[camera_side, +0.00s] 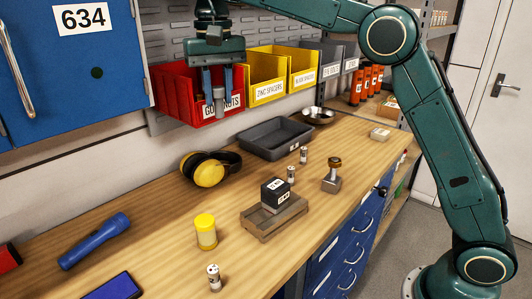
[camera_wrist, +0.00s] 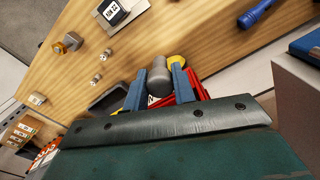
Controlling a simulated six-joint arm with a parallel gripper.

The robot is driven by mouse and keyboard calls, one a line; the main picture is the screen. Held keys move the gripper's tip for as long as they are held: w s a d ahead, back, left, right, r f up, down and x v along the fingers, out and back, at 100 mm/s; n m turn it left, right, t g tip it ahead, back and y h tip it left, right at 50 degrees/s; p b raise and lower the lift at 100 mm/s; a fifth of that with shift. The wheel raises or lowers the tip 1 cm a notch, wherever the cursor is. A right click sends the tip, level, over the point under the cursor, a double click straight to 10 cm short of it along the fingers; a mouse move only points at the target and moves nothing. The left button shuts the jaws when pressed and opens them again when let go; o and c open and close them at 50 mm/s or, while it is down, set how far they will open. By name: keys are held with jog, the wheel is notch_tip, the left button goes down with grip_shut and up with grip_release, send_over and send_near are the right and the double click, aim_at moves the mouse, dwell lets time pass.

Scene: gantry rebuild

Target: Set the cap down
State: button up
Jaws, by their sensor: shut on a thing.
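My gripper (camera_side: 217,84) is raised in front of the red bin at the back wall, fingers pointing down. Its two blue fingers are shut on a grey rounded cylinder, which I take to be the cap (camera_side: 218,96). The cap hangs in the air, well above the bench. In the wrist view, the cap (camera_wrist: 158,76) sits between the fingertips (camera_wrist: 158,84), with yellow and red things behind it. The fingers cover part of its sides.
The red bin (camera_side: 178,95) and yellow bins (camera_side: 265,65) line the wall.

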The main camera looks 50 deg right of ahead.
jog(key=s+a+n, duration=0.2)
jog(key=s+a, duration=0.1)
jog(key=a, duration=0.7)
jog(key=s+a+n, duration=0.3)
jog(key=s+a, duration=0.1)
jog(key=a, duration=0.7)
jog(key=shift+w+d+f, duration=0.15)
jog(key=shift+f, duration=1.15)
jog(key=shift+w+d+f, duration=0.1)
jog(key=shift+f, duration=1.2)
jog(key=shift+f, duration=0.1)
notch_tip(320, 180, down, 16)
jog(key=shift+r, duration=0.2)
jog(key=shift+f, duration=2.1)
jog(key=shift+f, duration=0.15)
